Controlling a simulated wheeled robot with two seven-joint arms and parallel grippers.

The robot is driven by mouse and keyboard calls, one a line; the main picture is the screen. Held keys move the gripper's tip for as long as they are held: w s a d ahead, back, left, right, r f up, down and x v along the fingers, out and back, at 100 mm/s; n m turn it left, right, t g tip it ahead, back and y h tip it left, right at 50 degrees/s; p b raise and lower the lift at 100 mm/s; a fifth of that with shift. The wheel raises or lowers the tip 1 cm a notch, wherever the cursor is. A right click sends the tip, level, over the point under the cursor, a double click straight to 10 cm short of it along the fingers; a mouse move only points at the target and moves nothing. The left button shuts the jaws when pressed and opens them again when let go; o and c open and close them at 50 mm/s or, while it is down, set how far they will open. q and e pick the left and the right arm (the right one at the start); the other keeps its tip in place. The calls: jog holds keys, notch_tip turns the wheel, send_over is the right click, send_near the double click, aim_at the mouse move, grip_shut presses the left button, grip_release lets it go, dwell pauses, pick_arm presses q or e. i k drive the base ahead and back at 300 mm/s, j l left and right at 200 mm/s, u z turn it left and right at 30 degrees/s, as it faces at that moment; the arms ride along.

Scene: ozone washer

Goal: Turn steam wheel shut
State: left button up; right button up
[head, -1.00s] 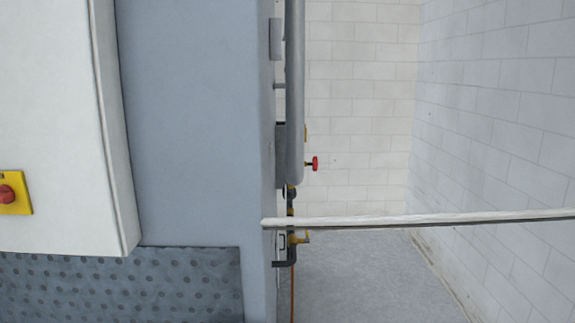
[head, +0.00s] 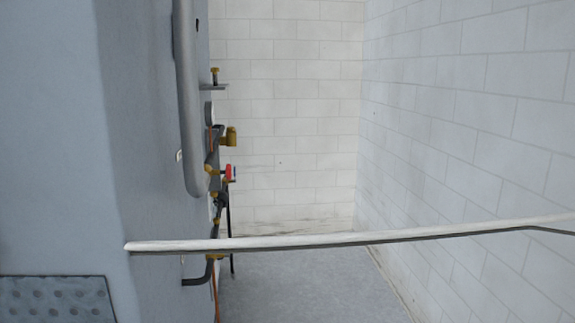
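A small red wheel (head: 231,172) is on the pipework at the side of the grey machine, seen nearly edge-on. It sits below a brass fitting (head: 230,137) and beside the lower end of a thick grey pipe (head: 190,120). I cannot tell whether this wheel is open or closed. Neither of my grippers is in view.
The grey machine body (head: 60,150) fills the left. A pale horizontal bar (head: 340,240) crosses the passage from the machine to the right wall (head: 480,130). Clear grey floor (head: 310,285) lies beyond it, up to the white back wall (head: 290,110).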

aim_at(228, 172)
jog(key=i+l+z, duration=0.2)
jog(key=i, duration=0.35)
jog(key=i+l+z, duration=0.2)
jog(key=i, duration=0.35)
jog(key=i+l+z, duration=0.2)
jog(key=i, duration=0.35)
jog(key=j, duration=0.1)
